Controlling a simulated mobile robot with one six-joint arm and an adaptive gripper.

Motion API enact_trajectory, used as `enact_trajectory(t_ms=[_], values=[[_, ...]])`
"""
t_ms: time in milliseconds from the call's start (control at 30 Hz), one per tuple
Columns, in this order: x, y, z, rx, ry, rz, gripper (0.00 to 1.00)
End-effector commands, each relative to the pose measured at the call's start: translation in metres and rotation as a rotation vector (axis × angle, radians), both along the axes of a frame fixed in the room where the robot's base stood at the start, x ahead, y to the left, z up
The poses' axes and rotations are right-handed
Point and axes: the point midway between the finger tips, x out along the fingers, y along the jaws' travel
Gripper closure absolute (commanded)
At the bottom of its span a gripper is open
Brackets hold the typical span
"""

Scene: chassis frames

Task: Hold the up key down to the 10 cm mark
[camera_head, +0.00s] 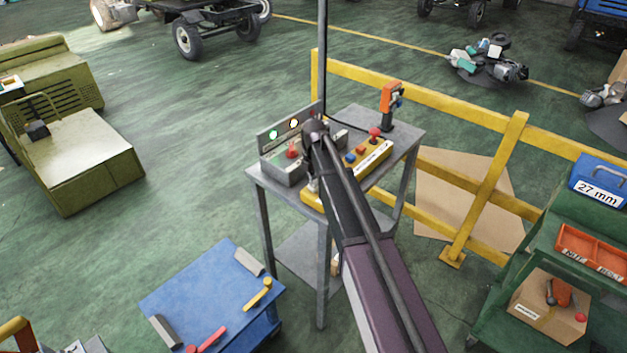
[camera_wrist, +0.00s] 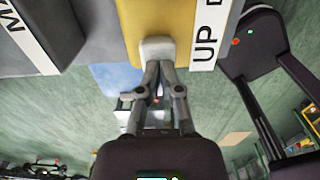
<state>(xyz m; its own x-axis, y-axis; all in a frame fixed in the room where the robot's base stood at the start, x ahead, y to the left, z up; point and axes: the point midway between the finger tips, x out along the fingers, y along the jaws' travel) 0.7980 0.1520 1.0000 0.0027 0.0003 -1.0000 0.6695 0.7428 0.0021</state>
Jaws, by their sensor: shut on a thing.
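A yellow control box (camera_head: 312,199) lies on a grey stand, with blue, orange and red buttons in a row. My arm hides part of it. In the wrist view the yellow box (camera_wrist: 135,20) fills the top middle, with a white label reading "UP" (camera_wrist: 204,50) beside a pale key (camera_wrist: 157,48). My gripper (camera_wrist: 158,66) has its fingertips together at this pale key and touches it. The fingers hide part of the key, so how far it is pressed is unclear. I cannot make out a 10 cm mark.
The grey stand (camera_head: 257,182) also bears a grey box with lit green and white lamps (camera_head: 293,123) and an orange device (camera_head: 389,97). A yellow rail (camera_head: 440,97) runs behind. A blue table (camera_head: 190,290) and a green cart (camera_head: 500,300) flank the front. Open floor lies left.

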Motion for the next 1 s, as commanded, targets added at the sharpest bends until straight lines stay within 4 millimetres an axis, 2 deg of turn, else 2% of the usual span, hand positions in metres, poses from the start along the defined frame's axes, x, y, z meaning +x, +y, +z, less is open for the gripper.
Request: enact_trajectory(t_ms=[33, 1000], values=[[0.0, 0.0, 0.009, 0.0, 0.0, 0.0, 1.0], [-0.001, 0.0, 0.092, 0.0, 0.0, 0.0, 1.0]])
